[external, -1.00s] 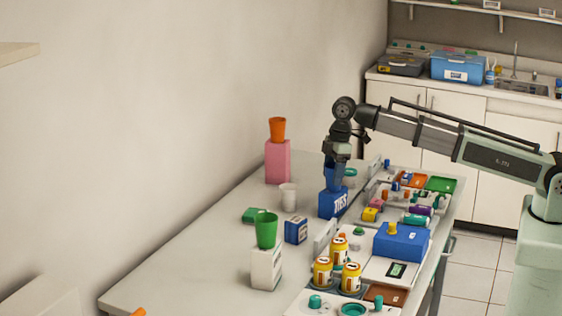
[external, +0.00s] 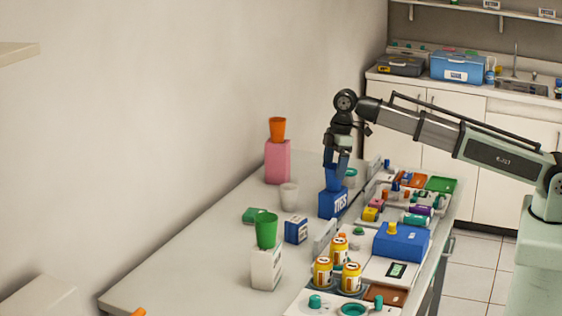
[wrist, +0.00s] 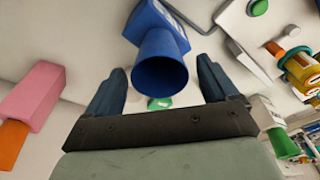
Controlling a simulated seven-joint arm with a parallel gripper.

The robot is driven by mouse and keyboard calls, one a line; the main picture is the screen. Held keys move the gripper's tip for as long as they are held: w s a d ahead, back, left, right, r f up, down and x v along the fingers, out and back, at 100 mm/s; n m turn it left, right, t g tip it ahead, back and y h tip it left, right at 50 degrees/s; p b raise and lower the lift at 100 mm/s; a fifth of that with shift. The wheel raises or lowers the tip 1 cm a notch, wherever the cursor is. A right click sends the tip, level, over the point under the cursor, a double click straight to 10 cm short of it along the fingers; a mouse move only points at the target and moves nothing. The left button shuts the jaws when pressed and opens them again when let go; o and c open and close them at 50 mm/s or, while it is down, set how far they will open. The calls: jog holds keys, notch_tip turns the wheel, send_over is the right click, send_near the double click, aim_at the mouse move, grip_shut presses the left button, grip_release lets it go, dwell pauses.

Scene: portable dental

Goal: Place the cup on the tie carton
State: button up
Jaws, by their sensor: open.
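The blue cup (external: 333,181) stands upright on top of the blue tie carton (external: 333,205), which has white lettering on its front. In the wrist view the round mouth of the cup (wrist: 160,77) faces the camera, with part of the carton (wrist: 172,22) beyond it. My gripper (wrist: 160,66) is open, with one dark blue finger on each side of the cup and a visible gap to both. In the external view my gripper (external: 336,162) is just above the carton, its fingers overlapping the cup's upper part.
An orange cup (external: 277,130) stands on a pink carton (external: 278,163), and a green cup (external: 266,231) on a white carton (external: 266,268). A pale cup (external: 289,196) and a small blue box (external: 296,230) are nearby. Trays with several items line the right side.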

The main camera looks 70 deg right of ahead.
notch_tip(320, 180, up, 10)
jog(key=s+d, duration=0.1)
jog(key=shift+f, duration=0.2)
